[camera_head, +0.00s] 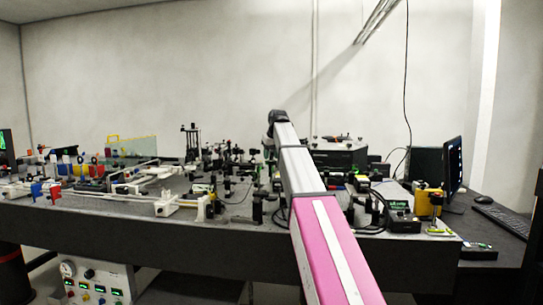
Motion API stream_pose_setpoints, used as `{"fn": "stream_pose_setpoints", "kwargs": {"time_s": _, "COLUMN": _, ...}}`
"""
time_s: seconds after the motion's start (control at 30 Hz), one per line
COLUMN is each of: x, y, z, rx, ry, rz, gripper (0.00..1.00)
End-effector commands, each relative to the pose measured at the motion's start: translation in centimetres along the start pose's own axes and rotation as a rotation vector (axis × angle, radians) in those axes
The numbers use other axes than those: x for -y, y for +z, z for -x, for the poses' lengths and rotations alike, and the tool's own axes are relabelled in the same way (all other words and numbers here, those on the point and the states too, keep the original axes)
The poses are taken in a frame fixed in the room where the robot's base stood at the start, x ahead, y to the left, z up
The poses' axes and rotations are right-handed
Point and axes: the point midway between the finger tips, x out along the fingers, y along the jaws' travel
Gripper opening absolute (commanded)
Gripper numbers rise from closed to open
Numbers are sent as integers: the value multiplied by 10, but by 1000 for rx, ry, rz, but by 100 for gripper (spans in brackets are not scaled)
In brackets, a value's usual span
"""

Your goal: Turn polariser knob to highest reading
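My arm reaches from the bottom of the head view over the bench (240,256), ending in a dark joint above the optics. My gripper does not show; the arm hides what lies behind and below that joint. I cannot single out the polariser knob among the many small dark optical mounts. A black box with a small green display or label (399,207) stands at the bench's right front. Its figures are too small to read.
Crowded optics cover the bench top. A yellow device (429,199), a monitor (453,166) and a keyboard (503,221) are at the right. A clear panel (137,148) stands at the left. A white instrument panel (98,282) with green displays is below the bench.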

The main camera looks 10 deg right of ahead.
Motion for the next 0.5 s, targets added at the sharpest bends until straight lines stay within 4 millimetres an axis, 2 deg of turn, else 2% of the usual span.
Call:
{"fn": "stream_pose_setpoints", "kwargs": {"time_s": 0.33, "x": 0, "y": 0, "z": 2, "rx": -1, "ry": 0, "rz": 1, "gripper": 45}}
{"fn": "stream_pose_setpoints", "kwargs": {"time_s": 0.5, "x": 0, "y": 0, "z": 21, "rx": -1, "ry": 0, "rz": 1, "gripper": 45}}
